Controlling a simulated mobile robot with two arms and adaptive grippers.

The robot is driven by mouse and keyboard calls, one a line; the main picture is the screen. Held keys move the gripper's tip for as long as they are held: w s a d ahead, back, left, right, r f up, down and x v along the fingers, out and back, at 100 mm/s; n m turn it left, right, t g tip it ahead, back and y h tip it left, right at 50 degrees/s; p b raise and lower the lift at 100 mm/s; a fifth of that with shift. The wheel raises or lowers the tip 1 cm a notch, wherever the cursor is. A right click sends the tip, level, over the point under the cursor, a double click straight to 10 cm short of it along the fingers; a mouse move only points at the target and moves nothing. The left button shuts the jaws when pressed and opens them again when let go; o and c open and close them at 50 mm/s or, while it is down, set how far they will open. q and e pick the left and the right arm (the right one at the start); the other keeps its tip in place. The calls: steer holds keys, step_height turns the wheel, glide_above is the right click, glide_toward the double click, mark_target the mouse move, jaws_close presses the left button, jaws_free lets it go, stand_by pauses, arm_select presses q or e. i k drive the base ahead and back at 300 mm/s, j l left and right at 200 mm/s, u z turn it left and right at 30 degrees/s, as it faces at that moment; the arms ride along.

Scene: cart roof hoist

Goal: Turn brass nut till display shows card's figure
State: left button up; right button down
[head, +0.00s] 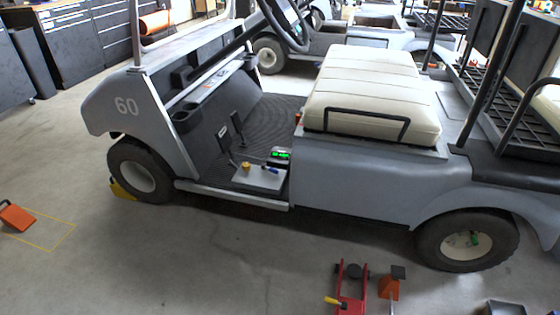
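A small dark box with a lit green display (282,155) sits on the cart's floor, in front of the seat base; its figures are too small to read. Beside it is a pale flat board or tray (250,180). A small yellow, brass-coloured piece (246,166) stands at its back left; I cannot tell whether it is the brass nut. A small blue-and-white item (270,169) lies near the display. I cannot make out a card. Neither of my grippers is in view.
The grey cart numbered 60 (240,192) fills the middle, with a cream seat (370,85). A yellow chock (122,191) is at its front wheel. An orange chock (15,216), a red jack (350,303) and an orange stand (388,286) are on the floor.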

mark_target(246, 166)
steer(key=j+z, duration=0.1)
steer(key=j, duration=0.45)
steer(key=i+j+z, duration=0.35)
steer(key=j, duration=0.4)
steer(key=i+j+z, duration=0.15)
steer(key=i+j, duration=0.15)
steer(key=j, duration=0.15)
